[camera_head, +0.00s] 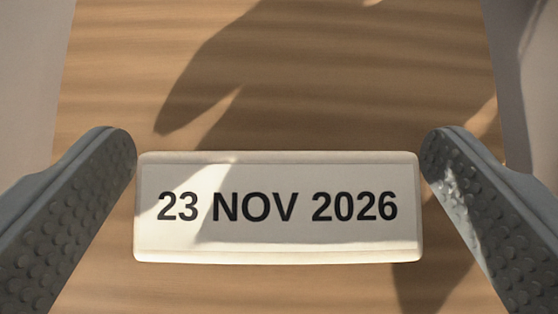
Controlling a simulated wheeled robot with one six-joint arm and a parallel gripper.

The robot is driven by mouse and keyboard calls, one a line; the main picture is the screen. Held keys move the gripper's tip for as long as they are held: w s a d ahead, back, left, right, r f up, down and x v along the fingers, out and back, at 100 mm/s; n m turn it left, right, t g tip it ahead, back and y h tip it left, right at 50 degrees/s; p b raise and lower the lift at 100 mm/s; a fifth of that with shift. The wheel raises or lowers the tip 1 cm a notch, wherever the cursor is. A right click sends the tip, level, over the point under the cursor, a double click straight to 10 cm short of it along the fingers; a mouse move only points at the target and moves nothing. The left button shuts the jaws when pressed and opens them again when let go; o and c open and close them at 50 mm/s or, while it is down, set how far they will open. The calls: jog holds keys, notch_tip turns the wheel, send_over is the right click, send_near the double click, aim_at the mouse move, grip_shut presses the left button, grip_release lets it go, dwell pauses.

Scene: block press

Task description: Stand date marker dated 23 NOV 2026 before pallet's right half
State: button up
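The date marker (278,240), a white block with rounded edges and black text reading 23 NOV 2026, lies in the middle of the view with its text facing the camera. My gripper (279,150) has its two grey, studded fingers spread wide, one on each side of the marker. The left fingertip is very close to the marker's left end and the right fingertip is close to its right end. I cannot tell whether either one touches it. The pallet is not in view.
A wooden surface (330,60) with light brown grain lies behind and under the marker. Shadows of my gripper fall across it and over part of the marker. Pale grey areas (30,70) border the wood at left and right. The wood beyond the marker is bare.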

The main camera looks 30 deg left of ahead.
jog(key=c, duration=1.1)
jog(key=shift+o, duration=0.2)
jog(key=shift+r, duration=0.1)
